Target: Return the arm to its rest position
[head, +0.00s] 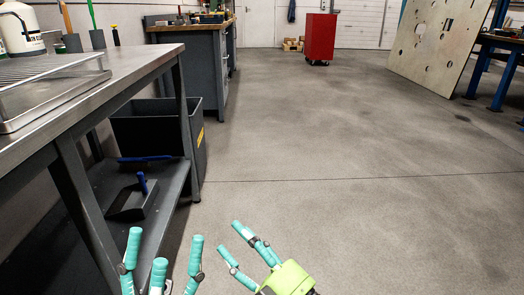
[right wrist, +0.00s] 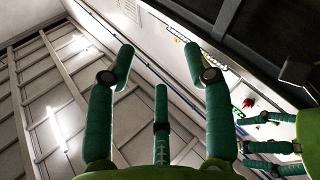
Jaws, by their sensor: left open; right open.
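My left gripper (head: 165,248) is low in the head view, left of centre. Its teal fingers point up in the picture, spread apart with nothing between them. My right gripper (head: 232,240) is just to its right, with a lime-green body and teal fingers pointing up and left. It is open and empty. In the right wrist view its fingers (right wrist: 160,62) are spread with no object between them. Teal fingers of my left gripper (right wrist: 270,147) show at the right edge of that view, apart from the right one. Both grippers appear close together; most of both arms is out of view.
A steel workbench (head: 110,84) with a lower shelf (head: 92,225) stands at left, close to my left gripper. A dark bin (head: 150,130) is behind it. A red cabinet (head: 320,38) and a leaning perforated panel (head: 437,45) are farther off. The floor (head: 370,200) at right is clear.

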